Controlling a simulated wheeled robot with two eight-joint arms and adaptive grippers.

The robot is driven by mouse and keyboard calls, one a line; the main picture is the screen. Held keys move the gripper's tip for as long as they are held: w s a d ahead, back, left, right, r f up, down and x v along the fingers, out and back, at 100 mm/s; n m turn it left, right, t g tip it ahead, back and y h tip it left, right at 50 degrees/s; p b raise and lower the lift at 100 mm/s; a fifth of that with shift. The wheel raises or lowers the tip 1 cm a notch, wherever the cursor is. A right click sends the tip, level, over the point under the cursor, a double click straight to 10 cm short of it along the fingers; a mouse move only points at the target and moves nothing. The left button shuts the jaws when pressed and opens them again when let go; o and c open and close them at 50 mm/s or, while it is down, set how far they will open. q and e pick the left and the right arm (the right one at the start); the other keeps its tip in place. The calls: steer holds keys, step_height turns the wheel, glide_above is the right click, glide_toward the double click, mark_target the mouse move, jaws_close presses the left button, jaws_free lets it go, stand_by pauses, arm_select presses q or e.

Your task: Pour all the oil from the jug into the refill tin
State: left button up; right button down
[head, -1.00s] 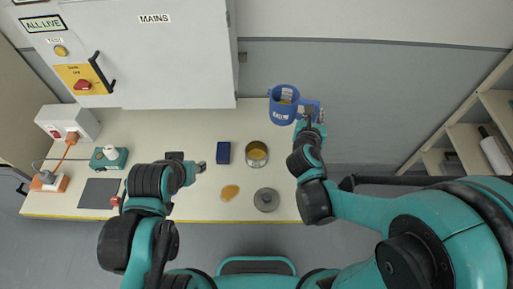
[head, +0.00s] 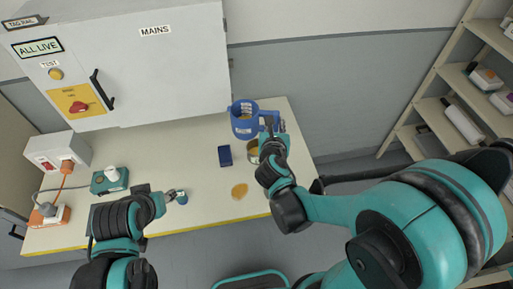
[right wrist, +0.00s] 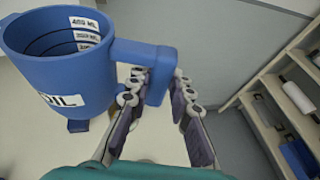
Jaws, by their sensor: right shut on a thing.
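A blue jug (head: 243,119) with a white OIL label and scale marks inside is held upright above the back of the bench. My right gripper (head: 272,128) is shut on its handle; the right wrist view also shows the jug (right wrist: 62,58) and handle. No oil surface shows inside it from these angles. The refill tin (head: 253,152), open with amber inside, stands on the bench, partly hidden by my right gripper. My left gripper (head: 179,197) is low over the front of the bench, away from both; its jaw opening is too small to judge.
An amber patch (head: 240,191) lies on the bench in front of the tin. A dark blue block (head: 225,155) stands left of the tin. A grey cabinet (head: 125,70) closes the back left. A socket box, green device and cables sit at the left. Shelves (head: 440,105) stand right.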

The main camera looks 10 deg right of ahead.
arm_select(q)
steer(key=shift+s+a, duration=0.1)
steer(key=shift+a, duration=0.1)
arm_select(e)
steer(key=shift+s+a+r, duration=0.1)
steer(key=shift+a, duration=0.1)
steer(key=shift+d, duration=0.1)
arm_select(q)
step_height(320, 180, down, 17)
steer(key=b, duration=1.6)
steer(key=shift+r+b, duration=0.15)
steer(key=shift+b, duration=0.25)
arm_select(e)
step_height(320, 180, down, 17)
steer(key=shift+r, duration=0.1)
